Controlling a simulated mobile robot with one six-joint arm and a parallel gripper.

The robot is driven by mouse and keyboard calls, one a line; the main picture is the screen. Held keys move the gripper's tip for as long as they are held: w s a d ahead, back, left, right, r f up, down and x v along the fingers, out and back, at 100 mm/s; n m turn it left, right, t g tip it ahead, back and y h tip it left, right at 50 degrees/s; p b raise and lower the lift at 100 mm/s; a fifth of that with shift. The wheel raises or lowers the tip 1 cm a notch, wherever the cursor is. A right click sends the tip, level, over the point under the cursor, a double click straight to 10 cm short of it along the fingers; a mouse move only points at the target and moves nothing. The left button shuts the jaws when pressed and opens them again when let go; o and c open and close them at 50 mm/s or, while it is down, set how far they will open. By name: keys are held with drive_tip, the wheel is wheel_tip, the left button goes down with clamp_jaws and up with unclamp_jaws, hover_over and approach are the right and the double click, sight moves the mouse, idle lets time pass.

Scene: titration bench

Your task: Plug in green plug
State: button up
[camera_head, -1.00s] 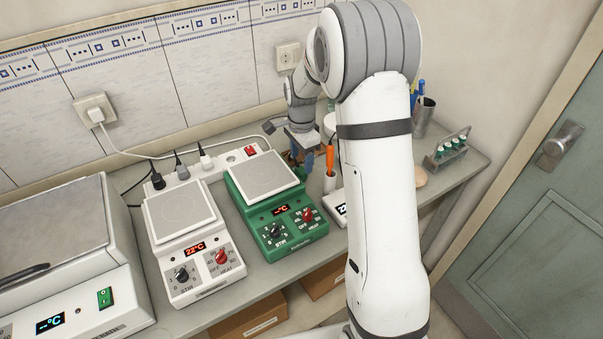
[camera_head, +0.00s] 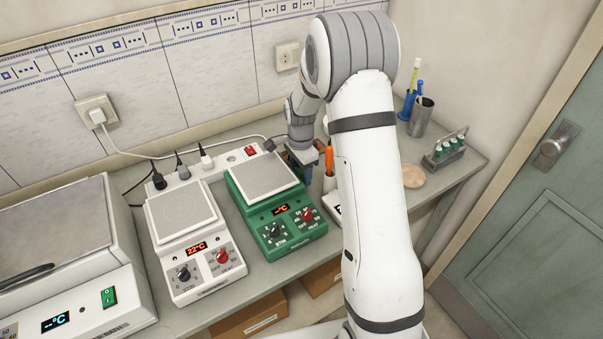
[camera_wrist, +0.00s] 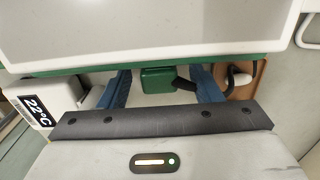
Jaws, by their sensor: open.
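The green plug (camera_wrist: 157,78), a small green block with a dark cable leaving its right side, shows in the wrist view close to the green edge of the hotplate. My gripper (camera_wrist: 162,88) is open, with one blue finger on each side of the plug; I cannot tell whether either touches it. In the head view my gripper (camera_head: 302,167) is low at the back right corner of the green hotplate (camera_head: 272,205), its fingers mostly hidden. The white power strip (camera_head: 222,161) lies behind the hotplates, with several plugs in it and a red switch near its right end.
A white hotplate (camera_head: 187,222) stands left of the green one. An orange-topped pen (camera_head: 329,157) stands close right of my gripper. A small display reading 22°C (camera_wrist: 38,108) is at the left in the wrist view. A wall socket (camera_head: 287,55) is free.

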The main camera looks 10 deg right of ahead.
sight(301, 170)
drive_tip(key=shift+c, duration=0.6)
drive_tip(key=c, duration=0.9)
drive_tip(key=shift+r, duration=0.15)
wheel_tip(301, 170, up, 10)
drive_tip(key=shift+f+b, duration=0.1)
drive_tip(key=shift+b, duration=0.6)
